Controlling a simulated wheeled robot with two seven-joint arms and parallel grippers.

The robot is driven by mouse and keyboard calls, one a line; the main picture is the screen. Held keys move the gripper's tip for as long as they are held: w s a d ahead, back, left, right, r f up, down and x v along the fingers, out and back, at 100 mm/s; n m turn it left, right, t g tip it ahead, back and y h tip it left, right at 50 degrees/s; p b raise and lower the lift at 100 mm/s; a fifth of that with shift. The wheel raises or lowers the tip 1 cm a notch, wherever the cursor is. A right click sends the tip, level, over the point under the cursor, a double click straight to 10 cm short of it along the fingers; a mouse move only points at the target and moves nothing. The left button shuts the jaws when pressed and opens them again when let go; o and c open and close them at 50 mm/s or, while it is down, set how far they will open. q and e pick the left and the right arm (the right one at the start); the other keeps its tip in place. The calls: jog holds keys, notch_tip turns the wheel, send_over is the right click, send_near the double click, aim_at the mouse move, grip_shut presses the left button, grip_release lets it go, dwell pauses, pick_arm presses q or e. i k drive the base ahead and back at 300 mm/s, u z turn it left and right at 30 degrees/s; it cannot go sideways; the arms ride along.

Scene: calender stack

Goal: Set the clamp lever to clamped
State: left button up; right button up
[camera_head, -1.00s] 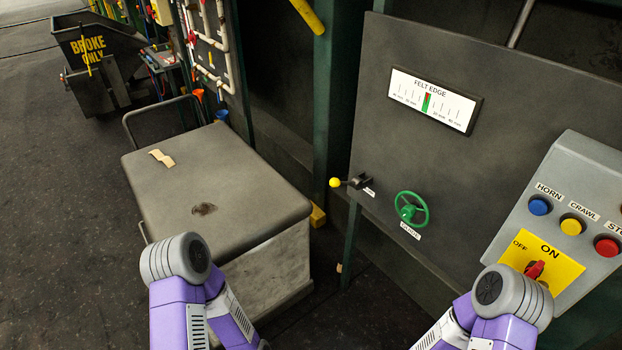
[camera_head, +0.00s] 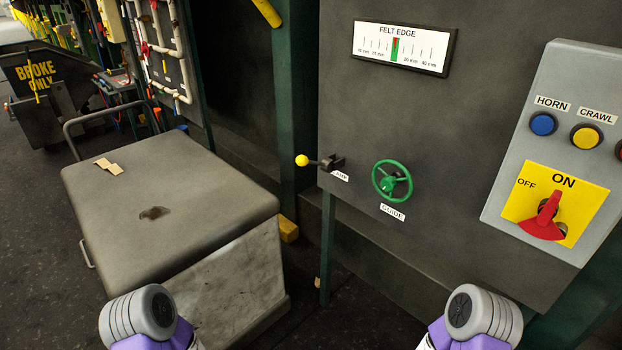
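The clamp lever (camera_head: 316,161) is a short dark arm with a yellow ball knob, mounted low on the left edge of the dark grey panel (camera_head: 400,110). Its knob points left, roughly level. A small white label (camera_head: 340,176), partly hidden by the lever's mount, sits just below it. The green guide handwheel (camera_head: 392,181) is to its right. My two arms show only as rounded grey and purple links at the bottom edge, well below the lever. Neither gripper is in view, and nothing touches the lever.
A grey cart (camera_head: 180,190) with a handle stands left of the panel, with tan scraps on top. A control box (camera_head: 565,140) with buttons and a red switch (camera_head: 544,216) is at the right. The felt edge gauge (camera_head: 404,46) is above. Dark floor lies between cart and panel.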

aim_at(302, 161)
jog(key=k, duration=1.05)
jog(key=u, duration=0.7)
jog(key=i, duration=1.25)
jog(key=z, duration=0.45)
